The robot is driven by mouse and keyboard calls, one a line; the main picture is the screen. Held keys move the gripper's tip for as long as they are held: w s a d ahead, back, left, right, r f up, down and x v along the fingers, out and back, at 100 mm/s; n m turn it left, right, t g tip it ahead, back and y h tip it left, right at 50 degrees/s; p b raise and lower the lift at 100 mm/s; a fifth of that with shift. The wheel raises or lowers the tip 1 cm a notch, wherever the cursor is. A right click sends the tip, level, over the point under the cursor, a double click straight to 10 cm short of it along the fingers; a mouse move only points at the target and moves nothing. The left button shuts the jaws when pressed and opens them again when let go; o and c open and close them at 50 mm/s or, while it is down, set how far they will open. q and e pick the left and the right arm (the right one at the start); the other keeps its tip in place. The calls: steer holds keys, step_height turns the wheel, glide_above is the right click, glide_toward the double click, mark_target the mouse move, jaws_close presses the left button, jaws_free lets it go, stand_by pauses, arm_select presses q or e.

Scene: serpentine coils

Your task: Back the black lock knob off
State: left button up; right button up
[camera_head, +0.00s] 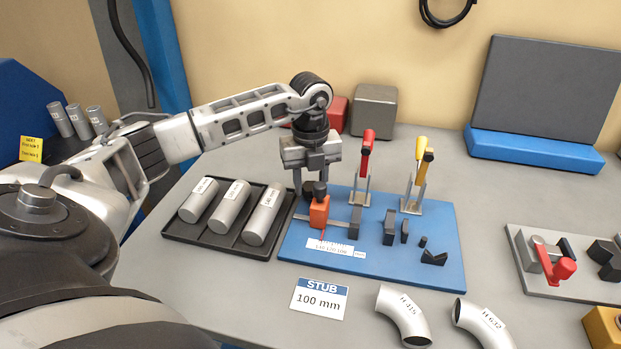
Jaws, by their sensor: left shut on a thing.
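The black lock knob (320,188) sits on top of the orange block (319,212), which stands on a grey rail at the left of the blue fixture board (370,279). My left gripper (316,184) points down over the block, its fingers shut around the knob. The fingers partly hide the knob. My right gripper is not in view.
A black tray (185,233) with labelled metal tubes lies left of the board. Red-handled (366,150) and yellow-handled (419,160) clamps stand at its back. A "STUB 100 mm" card (319,299) and two pipe elbows (403,315) lie in front.

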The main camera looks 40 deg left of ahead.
mark_target(310, 187)
arm_select(q)
steer(key=shift+s+d+f+n, duration=0.15)
steer(key=shift+f+n, duration=0.2)
steer(key=shift+n, duration=0.65)
steer(key=o, duration=0.7)
steer(key=shift+r, duration=0.15)
step_height(310, 187, up, 16)
steer(key=shift+f, duration=0.15)
steer(key=shift+f, duration=0.1)
